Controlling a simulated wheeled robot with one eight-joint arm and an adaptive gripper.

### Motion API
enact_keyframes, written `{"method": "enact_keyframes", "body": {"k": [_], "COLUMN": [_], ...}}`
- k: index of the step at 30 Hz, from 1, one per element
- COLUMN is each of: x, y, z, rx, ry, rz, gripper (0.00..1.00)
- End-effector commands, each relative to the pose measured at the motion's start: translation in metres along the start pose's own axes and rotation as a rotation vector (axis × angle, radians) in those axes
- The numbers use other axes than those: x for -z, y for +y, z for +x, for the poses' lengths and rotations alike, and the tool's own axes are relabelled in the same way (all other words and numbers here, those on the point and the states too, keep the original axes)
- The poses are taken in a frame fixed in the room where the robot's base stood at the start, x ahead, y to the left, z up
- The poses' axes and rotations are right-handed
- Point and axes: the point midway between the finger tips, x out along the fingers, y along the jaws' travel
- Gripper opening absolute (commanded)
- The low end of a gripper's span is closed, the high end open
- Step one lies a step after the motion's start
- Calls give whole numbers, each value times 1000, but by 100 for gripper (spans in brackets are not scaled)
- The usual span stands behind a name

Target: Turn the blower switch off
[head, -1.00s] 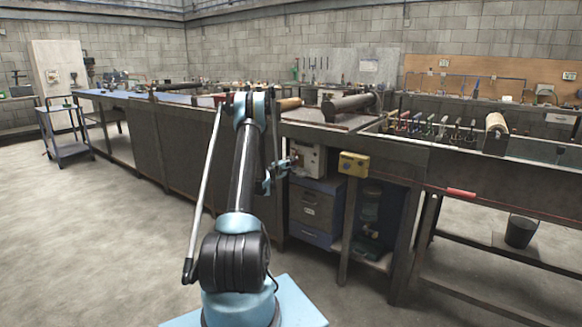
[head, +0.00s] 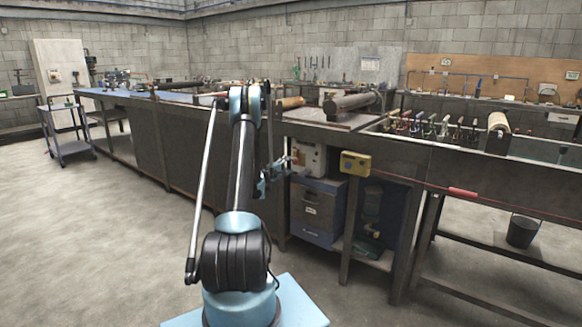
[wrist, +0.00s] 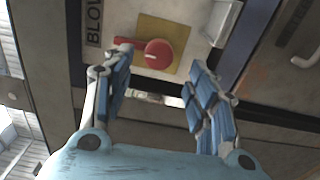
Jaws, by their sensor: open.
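The blower switch is a red rotary knob (wrist: 158,53) on a yellow plate (wrist: 172,32), on a pale box whose label (wrist: 94,22) reads "BLOW" in the part that shows. The knob's red lever points left in the wrist view. My gripper (wrist: 161,58) is open, with one blue-padded finger on each side of the knob. The left fingertip is close to the lever's end; I cannot tell whether it touches. In the head view the pale box (head: 309,157) sits under the bench, with my gripper (head: 284,167) at its left side. The knob is too small to make out there.
Below the box is a drawer unit (head: 317,212). A yellow box (head: 355,163) is fixed on the bench front to its right. The long bench (head: 222,155) runs behind my arm. The concrete floor (head: 90,235) at left is clear.

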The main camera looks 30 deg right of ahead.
Motion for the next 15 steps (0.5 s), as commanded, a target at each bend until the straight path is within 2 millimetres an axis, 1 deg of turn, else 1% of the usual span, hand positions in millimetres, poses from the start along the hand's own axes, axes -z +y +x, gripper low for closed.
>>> {"method": "enact_keyframes", "body": {"k": [1, 6, 10, 15], "x": [1, 1, 1, 0], "y": [0, 0, -1, -1], "z": [-11, -41, -57, -67], "rx": [0, 0, 0, 0], "ry": [1, 1, 1, 0], "rz": [0, 0, 0, 0], "gripper": [52, 52, 52, 52]}}
